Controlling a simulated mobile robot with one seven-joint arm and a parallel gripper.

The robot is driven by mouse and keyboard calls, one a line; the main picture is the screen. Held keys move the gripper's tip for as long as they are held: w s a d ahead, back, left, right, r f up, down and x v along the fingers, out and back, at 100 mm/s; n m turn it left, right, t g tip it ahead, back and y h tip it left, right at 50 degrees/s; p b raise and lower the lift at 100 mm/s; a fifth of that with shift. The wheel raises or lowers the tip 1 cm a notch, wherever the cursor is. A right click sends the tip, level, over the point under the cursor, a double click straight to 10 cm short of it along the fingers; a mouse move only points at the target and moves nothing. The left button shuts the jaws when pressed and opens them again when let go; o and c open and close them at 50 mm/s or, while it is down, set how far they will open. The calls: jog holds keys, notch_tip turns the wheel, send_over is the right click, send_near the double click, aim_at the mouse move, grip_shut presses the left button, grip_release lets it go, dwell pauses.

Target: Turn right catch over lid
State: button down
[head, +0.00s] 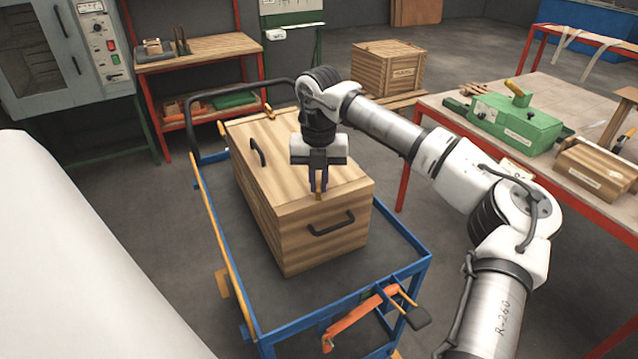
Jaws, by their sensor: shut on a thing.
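A wooden box (325,248) with a flat wooden lid (285,170) sits on a blue cart. My gripper (318,187) points down at the lid's near edge and is shut on a small brass-coloured catch (319,194). The fingers hide most of this catch, so I cannot tell how far it is turned over the lid. Another brass catch (269,111) stands at the lid's far edge. A black handle (258,152) is on the lid's left part, and another black handle (332,223) is on the box's near face.
The blue cart (344,312) has a raised rim around the box and an orange strap-like part (362,315) at its near end. A red-framed table (560,95) on the right holds a green device (515,122) and a wooden case (597,167). Air above the lid's left is clear.

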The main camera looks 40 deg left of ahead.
aim_at(318, 186)
jog(key=n+b, duration=0.1)
jog(key=n, duration=0.4)
jog(key=shift+a+n, duration=0.1)
jog(key=shift+n, duration=0.2)
dwell(0.4)
jog(key=c, duration=1.5)
grip_release()
notch_tip(318, 186, up, 14)
jog(key=shift+f+b, duration=0.1)
jog(key=shift+b, duration=1.1)
